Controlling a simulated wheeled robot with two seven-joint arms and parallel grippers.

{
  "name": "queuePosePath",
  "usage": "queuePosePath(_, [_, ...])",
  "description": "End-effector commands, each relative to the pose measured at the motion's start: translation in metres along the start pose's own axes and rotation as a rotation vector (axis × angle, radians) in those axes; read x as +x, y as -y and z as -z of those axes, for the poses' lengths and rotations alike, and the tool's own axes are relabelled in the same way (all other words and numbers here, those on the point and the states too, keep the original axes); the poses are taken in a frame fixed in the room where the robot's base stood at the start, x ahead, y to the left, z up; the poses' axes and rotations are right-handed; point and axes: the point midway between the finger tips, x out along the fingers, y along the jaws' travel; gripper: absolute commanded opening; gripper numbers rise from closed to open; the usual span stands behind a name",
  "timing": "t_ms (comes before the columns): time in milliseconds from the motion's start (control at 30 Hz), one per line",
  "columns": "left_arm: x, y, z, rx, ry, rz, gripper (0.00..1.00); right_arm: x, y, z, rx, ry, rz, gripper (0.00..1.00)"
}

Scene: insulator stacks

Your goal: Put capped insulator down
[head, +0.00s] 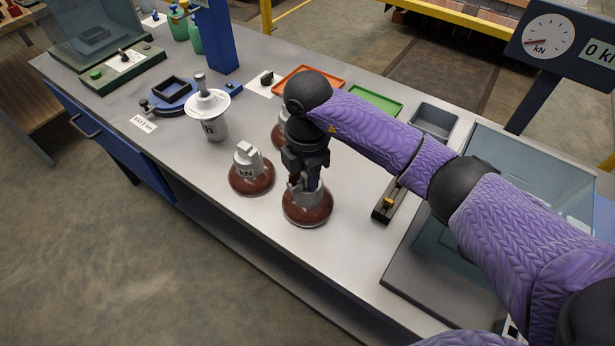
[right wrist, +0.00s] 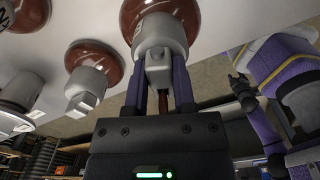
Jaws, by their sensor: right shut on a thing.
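The capped insulator (head: 308,208), a brown disc with a grey metal cap, is upright under my right gripper (head: 304,183). The gripper points down and is shut on the cap; its body hides part of it. In the right wrist view, the two fingers lie on either side of the grey cap (right wrist: 161,45). The disc is at or close to the bench top; I cannot tell whether it touches. My left gripper (right wrist: 243,90) seems to show small at the right of the wrist view, its jaws unclear; it is not in the head view.
A like insulator marked kN (head: 251,174) stands just left of the held one. Another (head: 277,134) is partly hidden behind my right arm. The bench front is clear.

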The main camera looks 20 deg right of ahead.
Motion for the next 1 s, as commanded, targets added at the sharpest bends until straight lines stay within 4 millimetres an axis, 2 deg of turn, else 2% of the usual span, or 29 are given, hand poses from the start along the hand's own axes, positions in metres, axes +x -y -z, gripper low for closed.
queuePosePath(33, [0.003,0.002,-0.003,0.001,0.007,0.002,0.59,0.006,-0.001,0.0,0.0,0.0,-0.003,0.0])
queuePosePath(367, [0.002,0.009,-0.011,0.004,0.023,0.014,0.59,0.007,-0.001,0.0,0.0,0.0,-0.004,0.0])
queuePosePath(400, [0.002,0.009,-0.011,0.004,0.023,0.014,0.59,0.007,0.0,0.0,0.0,0.001,-0.002,0.39])
queuePosePath(533, [0.002,0.009,-0.011,0.004,0.022,0.014,0.59,0.007,0.0,0.0,0.0,0.001,-0.002,0.66])
queuePosePath(833, [0.001,0.005,-0.007,0.001,0.013,0.008,0.59,0.005,0.0,0.0,-0.001,0.001,-0.003,0.67])
queuePosePath(933, [-0.006,0.003,-0.002,-0.002,0.004,0.004,0.59,-0.013,-0.001,0.0,-0.001,0.0,-0.005,0.67])
queuePosePath(1000, [-0.013,0.001,0.003,-0.004,-0.006,0.002,0.59,-0.034,-0.001,-0.001,0.0,0.002,-0.008,0.67])
